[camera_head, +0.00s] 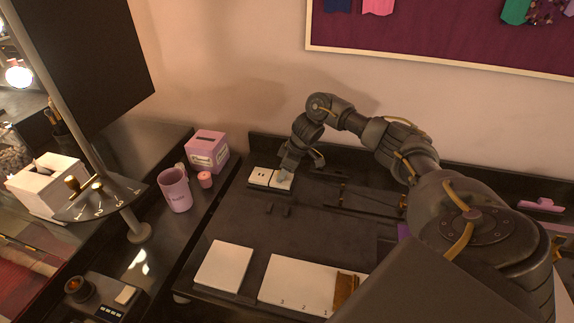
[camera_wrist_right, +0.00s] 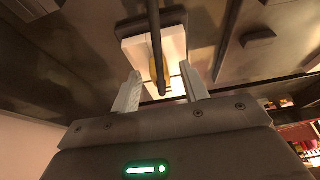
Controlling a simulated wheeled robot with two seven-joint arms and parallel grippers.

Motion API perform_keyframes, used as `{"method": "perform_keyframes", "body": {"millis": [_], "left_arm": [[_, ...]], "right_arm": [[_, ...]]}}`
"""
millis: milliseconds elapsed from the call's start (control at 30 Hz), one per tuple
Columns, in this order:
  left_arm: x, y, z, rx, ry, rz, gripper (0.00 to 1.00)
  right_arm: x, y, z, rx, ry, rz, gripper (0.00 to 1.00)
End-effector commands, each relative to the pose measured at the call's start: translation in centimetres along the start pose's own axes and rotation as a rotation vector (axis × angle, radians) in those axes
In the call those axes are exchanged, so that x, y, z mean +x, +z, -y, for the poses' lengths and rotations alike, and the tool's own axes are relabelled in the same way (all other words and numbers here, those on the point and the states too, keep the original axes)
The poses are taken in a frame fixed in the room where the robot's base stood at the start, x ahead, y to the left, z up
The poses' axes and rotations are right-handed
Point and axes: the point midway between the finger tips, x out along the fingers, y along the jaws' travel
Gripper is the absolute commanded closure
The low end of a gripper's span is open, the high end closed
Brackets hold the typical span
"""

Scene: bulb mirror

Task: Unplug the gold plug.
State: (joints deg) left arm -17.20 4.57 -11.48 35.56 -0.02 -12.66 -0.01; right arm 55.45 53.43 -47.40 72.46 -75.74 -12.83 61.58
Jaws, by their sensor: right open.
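A white socket strip (camera_head: 260,176) on a dark base lies at the back left of the dark desk; it also shows in the right wrist view (camera_wrist_right: 138,50). The gold plug (camera_wrist_right: 166,74) sits at the strip in the right wrist view, with a thick dark cord (camera_wrist_right: 156,42) running across it and partly hiding it. My right gripper (camera_head: 284,175) is over the right end of the strip. In the wrist view its two pale fingers (camera_wrist_right: 161,88) stand apart, one on each side of the plug and cord. I cannot tell whether they touch the plug. My left gripper is not in view.
A pink mug (camera_head: 175,191), a small pink jar (camera_head: 205,180) and a pink box (camera_head: 208,150) stand left of the strip. White panels (camera_head: 223,266) lie at the desk front. A wall rises behind.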

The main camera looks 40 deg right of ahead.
Motion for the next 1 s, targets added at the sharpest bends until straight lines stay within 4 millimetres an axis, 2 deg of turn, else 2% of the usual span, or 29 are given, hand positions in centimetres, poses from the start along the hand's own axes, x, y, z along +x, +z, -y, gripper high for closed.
{"method": "perform_keyframes", "body": {"millis": [267, 600, 633, 667, 767, 800, 1000], "left_arm": [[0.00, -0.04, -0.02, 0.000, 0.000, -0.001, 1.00], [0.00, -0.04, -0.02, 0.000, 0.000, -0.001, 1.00], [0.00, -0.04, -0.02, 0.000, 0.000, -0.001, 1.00], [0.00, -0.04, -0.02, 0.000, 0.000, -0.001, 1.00], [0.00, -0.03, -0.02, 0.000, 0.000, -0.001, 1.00], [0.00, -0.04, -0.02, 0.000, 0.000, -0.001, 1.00], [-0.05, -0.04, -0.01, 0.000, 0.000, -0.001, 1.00]], "right_arm": [[0.14, 0.01, 0.00, 0.000, 0.000, 0.000, 0.55], [0.11, 0.00, -0.02, 0.000, 0.001, -0.001, 1.00], [0.11, -0.01, -0.02, 0.000, 0.001, -0.001, 1.00], [0.10, 0.00, -0.02, 0.000, 0.001, -0.001, 0.85], [0.10, -0.01, -0.03, 0.000, 0.001, -0.001, 0.98], [0.09, -0.01, -0.03, 0.000, 0.001, -0.001, 1.00], [0.04, -0.03, -0.04, 0.000, 0.001, -0.001, 1.00]]}}
